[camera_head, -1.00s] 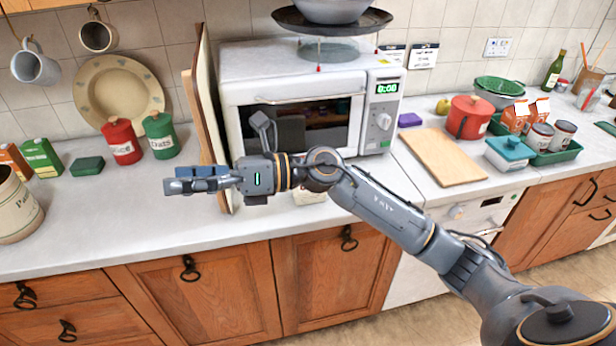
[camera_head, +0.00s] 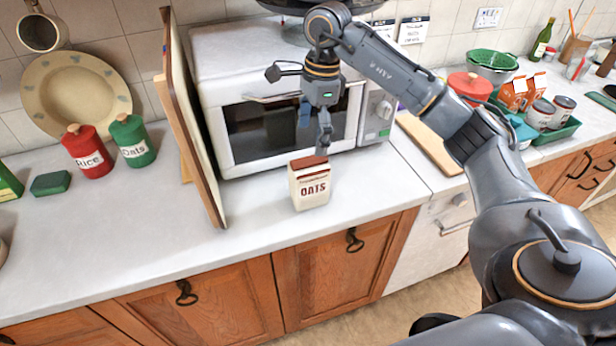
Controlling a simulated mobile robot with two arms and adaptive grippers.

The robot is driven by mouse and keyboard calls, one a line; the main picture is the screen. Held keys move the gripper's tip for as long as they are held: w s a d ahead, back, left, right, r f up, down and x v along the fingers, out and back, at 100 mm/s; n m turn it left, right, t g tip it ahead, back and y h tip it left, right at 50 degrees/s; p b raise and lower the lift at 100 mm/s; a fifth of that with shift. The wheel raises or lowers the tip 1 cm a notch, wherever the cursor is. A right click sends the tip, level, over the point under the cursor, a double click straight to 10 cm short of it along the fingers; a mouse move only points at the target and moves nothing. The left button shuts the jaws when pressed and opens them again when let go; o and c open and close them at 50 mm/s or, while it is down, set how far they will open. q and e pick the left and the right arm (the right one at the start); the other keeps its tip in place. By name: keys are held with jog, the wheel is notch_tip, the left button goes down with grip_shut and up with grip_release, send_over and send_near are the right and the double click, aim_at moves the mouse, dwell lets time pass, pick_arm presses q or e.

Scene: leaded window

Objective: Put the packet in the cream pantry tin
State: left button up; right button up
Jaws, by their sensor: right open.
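The packet (camera_head: 310,188), cream with a red-brown top and the word OATS, stands upright on the counter in front of the microwave. My right gripper (camera_head: 315,138) points down just above the packet, open and with nothing held. I cannot tell whether a fingertip touches the packet's top. The cream pantry tin is almost wholly out of view; only a sliver (camera_head: 3,252) that seems to be its side shows at the left edge. My left gripper is not in view.
A wooden board (camera_head: 190,120) leans upright left of the packet, beside the microwave (camera_head: 225,80). A red Rice tin (camera_head: 88,155), a green Oats tin (camera_head: 133,145) and a dark green block (camera_head: 51,183) stand further left. The front counter left of the board is clear.

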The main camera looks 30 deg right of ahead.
aim_at(310, 159)
jog(key=f, duration=0.3)
jog(key=shift+w+a, duration=0.1)
jog(key=shift+w, duration=0.1)
notch_tip(310, 159, down, 3)
jog(key=shift+r+p, duration=0.1)
jog(key=shift+p, duration=1.05)
notch_tip(310, 159, down, 3)
jog(key=shift+a+f+p, duration=0.1)
jog(key=shift+p, duration=0.4)
jog(key=shift+f, duration=0.15)
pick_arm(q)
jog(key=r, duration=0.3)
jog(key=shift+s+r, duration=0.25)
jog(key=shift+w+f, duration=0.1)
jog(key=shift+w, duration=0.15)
pick_arm(e)
jog(key=shift+f, duration=0.1)
pick_arm(q)
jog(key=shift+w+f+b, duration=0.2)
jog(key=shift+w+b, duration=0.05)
jog(key=shift+b, duration=0.15)
pick_arm(e)
jog(key=shift+f, duration=0.1)
